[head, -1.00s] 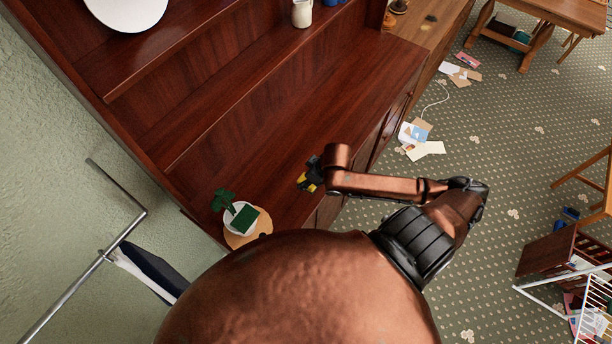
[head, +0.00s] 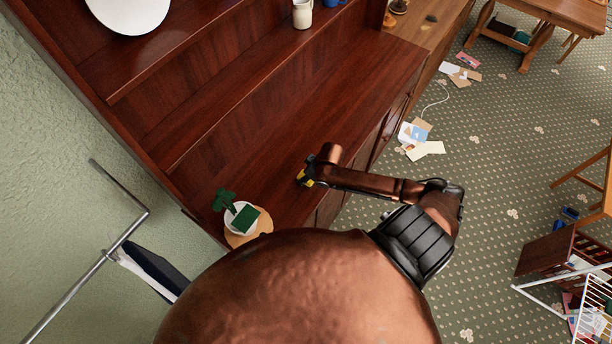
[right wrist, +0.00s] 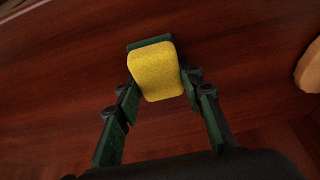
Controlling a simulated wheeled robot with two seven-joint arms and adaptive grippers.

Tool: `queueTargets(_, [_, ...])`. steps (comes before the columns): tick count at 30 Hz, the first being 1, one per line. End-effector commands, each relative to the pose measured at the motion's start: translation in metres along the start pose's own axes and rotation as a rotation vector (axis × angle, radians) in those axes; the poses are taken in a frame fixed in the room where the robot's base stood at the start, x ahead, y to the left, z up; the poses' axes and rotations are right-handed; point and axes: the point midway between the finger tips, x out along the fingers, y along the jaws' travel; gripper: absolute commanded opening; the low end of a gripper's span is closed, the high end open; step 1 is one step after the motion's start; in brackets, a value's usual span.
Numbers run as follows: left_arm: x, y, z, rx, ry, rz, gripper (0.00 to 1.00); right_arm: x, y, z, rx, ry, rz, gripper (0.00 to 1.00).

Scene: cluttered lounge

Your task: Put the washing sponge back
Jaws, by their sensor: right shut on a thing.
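The washing sponge (right wrist: 158,72) is a yellow block with a dark green layer along its far edge. My right gripper (right wrist: 160,82) is shut on it, with one finger on either side. In the head view, the sponge (head: 303,178) shows as a small yellow patch at my right gripper (head: 309,172), over the dark wooden cabinet top (head: 285,125). I cannot tell whether the sponge touches the surface. My left gripper is not in view.
The cabinet top is clear beyond my gripper. A raised shelf (head: 190,85) runs along its back.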

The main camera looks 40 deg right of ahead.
Motion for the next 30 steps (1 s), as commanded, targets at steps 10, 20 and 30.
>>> queueTargets(10, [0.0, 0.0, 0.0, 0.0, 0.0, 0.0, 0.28, 0.002, 0.0, 0.001, 0.0, -0.001, 0.0, 0.44])
queueTargets(20, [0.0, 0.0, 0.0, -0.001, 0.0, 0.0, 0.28, 0.002, 0.0, 0.001, 0.0, -0.001, 0.0, 0.53])
queueTargets(30, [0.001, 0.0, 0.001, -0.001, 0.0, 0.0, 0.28, -0.032, 0.0, 0.0, -0.002, 0.001, 0.0, 0.53])
